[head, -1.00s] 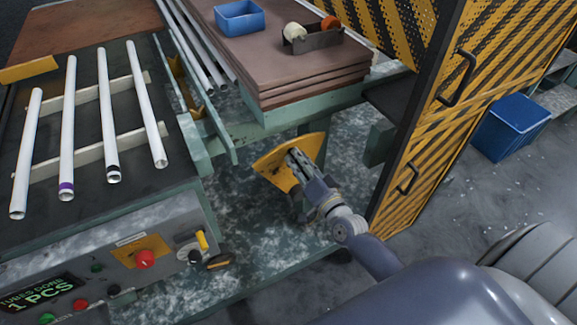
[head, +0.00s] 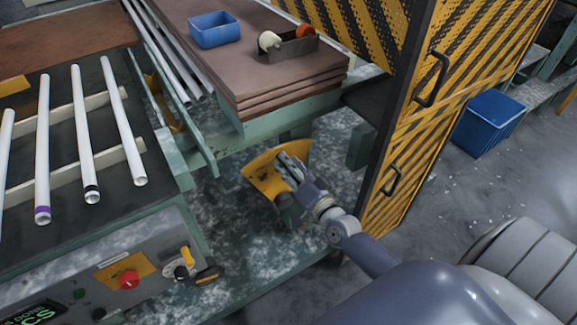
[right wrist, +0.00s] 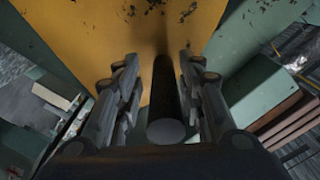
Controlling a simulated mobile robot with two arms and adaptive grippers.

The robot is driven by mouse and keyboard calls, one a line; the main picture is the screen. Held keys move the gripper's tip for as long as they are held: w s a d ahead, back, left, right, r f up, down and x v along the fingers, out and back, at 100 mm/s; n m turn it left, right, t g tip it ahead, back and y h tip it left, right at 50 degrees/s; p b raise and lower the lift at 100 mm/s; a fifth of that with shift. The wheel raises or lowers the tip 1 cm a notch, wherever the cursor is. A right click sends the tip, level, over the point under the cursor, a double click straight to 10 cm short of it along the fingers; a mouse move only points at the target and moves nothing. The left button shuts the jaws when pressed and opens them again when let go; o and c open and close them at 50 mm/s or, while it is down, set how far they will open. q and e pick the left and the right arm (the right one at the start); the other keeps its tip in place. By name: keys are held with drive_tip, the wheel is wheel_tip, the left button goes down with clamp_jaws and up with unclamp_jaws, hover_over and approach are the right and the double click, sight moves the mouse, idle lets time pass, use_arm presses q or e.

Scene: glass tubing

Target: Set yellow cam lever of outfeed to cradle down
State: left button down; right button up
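A yellow, fan-shaped plate (head: 262,174) stands below the stack of brown boards in the head view, and I take it to be the outfeed cam lever. In the right wrist view the yellow plate (right wrist: 180,28) fills the upper middle, with a dark round bar (right wrist: 165,105) in front of it, end towards the camera. My right gripper (head: 284,164) is at the plate. In the right wrist view its fingers (right wrist: 163,90) are apart, one on each side of the bar, with gaps visible. The fingers hide part of the plate in the head view. My left gripper is out of view.
A control panel with a red knob (head: 129,280) and a small yellow-handled switch (head: 186,258) is at lower left. White tubes (head: 84,140) lie on the bench. A yellow-black striped cabinet (head: 440,130) stands close to the right of my right arm.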

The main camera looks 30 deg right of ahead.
drive_tip(key=shift+a+r, duration=0.1)
drive_tip(key=shift+a, duration=0.05)
drive_tip(key=shift+s+a, duration=0.1)
drive_tip(key=shift+s, duration=0.05)
drive_tip(key=s, duration=1.2)
drive_tip(key=shift+d, duration=0.25)
drive_tip(key=s+a+f+n+g, duration=0.1)
drive_tip(key=s+f+n+g, duration=0.2)
drive_tip(key=f, duration=0.8)
drive_tip(key=s+f+n+g, duration=0.1)
drive_tip(key=s+f+g, duration=0.25)
drive_tip(key=f, duration=0.65)
drive_tip(key=s+a+f+n+g, duration=0.15)
drive_tip(key=s+f, duration=0.25)
drive_tip(key=f, duration=0.7)
drive_tip(key=s+a+f+n+g, duration=0.1)
drive_tip(key=s+f+n+g, duration=0.1)
drive_tip(key=s+f, duration=0.3)
drive_tip(key=s+a+f+n+g, duration=0.1)
drive_tip(key=s+f+g, duration=0.3)
drive_tip(key=s, duration=0.7)
drive_tip(key=s+a+f+n+g, duration=0.2)
drive_tip(key=s+f+n+g, duration=0.1)
drive_tip(key=s+f, duration=0.4)
drive_tip(key=shift+s+h, duration=0.3)
drive_tip(key=shift+s, duration=0.55)
drive_tip(key=shift+a, duration=0.1)
